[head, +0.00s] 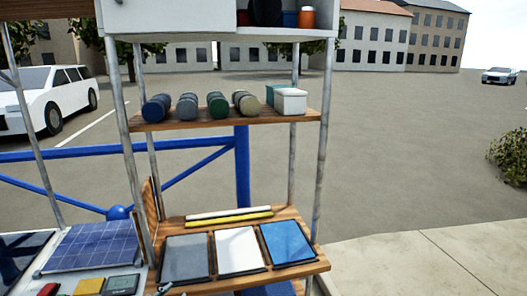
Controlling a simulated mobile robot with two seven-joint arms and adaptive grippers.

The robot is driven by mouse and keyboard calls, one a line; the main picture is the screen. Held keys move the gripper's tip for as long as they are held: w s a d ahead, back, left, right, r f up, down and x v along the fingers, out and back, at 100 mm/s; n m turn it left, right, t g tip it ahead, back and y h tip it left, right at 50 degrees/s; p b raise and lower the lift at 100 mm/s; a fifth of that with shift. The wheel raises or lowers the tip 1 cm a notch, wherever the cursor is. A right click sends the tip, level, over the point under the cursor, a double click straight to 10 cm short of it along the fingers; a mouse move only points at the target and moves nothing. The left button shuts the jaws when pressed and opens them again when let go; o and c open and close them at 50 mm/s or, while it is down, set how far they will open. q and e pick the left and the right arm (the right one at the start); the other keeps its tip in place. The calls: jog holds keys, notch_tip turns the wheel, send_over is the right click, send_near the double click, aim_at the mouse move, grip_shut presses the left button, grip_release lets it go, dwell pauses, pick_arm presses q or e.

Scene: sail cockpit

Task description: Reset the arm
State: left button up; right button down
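Neither my left nor my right gripper can be made out in the head view. A small dark and metallic piece shows at the bottom edge, left of centre, in front of the lower shelf, but I cannot tell what it is. No arm can be clearly seen.
A metal-post rack has an upper wooden shelf (215,120) with several rolled bundles and a white box (290,101). The lower shelf (297,270) holds grey (186,258), white (238,250) and blue (287,243) panels. A solar panel (92,246) lies left. Open pavement lies right.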

pick_arm(q)
jog(key=s+d+f+n, duration=0.1)
jog(key=s+d+f, duration=0.1)
jog(key=s+f, duration=0.3)
jog(key=s+d+f+g+h, duration=0.1)
jog(key=s+f, duration=0.4)
jog(key=s, duration=0.9)
jog(key=s+d+f+n+h, duration=0.1)
jog(key=s+d+f, duration=0.2)
jog(key=s, duration=0.6)
notch_tip(320, 180, down, 2)
jog(key=shift+s+n+g, duration=0.15)
jog(key=shift+n+g, duration=0.15)
jog(key=shift+g, duration=0.1)
